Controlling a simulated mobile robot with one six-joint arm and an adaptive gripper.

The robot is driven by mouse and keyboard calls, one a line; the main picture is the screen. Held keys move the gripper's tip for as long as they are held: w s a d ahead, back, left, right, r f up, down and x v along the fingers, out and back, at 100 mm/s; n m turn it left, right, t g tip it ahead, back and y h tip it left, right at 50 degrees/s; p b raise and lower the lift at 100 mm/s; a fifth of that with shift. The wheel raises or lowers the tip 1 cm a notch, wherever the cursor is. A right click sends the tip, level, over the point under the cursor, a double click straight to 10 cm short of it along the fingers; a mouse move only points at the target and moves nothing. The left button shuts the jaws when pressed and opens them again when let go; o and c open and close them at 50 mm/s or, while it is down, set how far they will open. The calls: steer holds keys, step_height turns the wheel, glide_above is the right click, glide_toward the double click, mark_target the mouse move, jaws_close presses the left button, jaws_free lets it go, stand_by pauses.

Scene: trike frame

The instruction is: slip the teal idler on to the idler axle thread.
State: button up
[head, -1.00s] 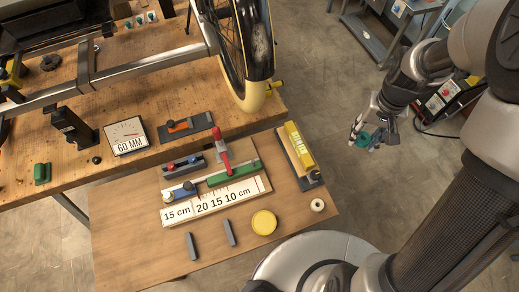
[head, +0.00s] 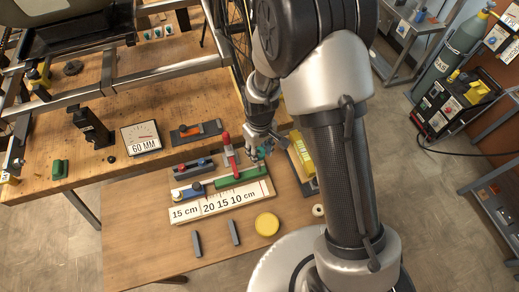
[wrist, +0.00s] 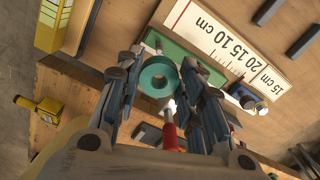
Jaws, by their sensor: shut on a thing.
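The teal idler (wrist: 150,88) is a ring with a round hole, held between the fingertips of my gripper (wrist: 158,72) in the wrist view. In the head view it is a small teal patch (head: 265,151) at the end of my gripper (head: 260,149), near the right end of the measuring jig. The green bar (wrist: 180,52) of the jig shows behind the idler in the wrist view. I cannot pick out the idler axle thread for certain in either view. My arm hides part of the trike and its wheel in the head view.
The jig has a red upright handle (head: 229,150) and a white scale board (head: 218,203). A yellow box-like tool (head: 302,152) stands to its right. A yellow disc (head: 267,224), a pale ring (head: 318,210) and two grey bars (head: 234,232) lie in front.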

mark_target(260, 166)
steer(key=shift+f, duration=0.1)
steer(key=shift+f+b, duration=2.25)
steer(key=shift+f, duration=0.55)
steer(key=shift+f+b, duration=2.15)
steer(key=shift+f, duration=0.6)
steer(key=o, duration=1)
steer(key=shift+r, duration=0.15)
step_height(260, 166, up, 12)
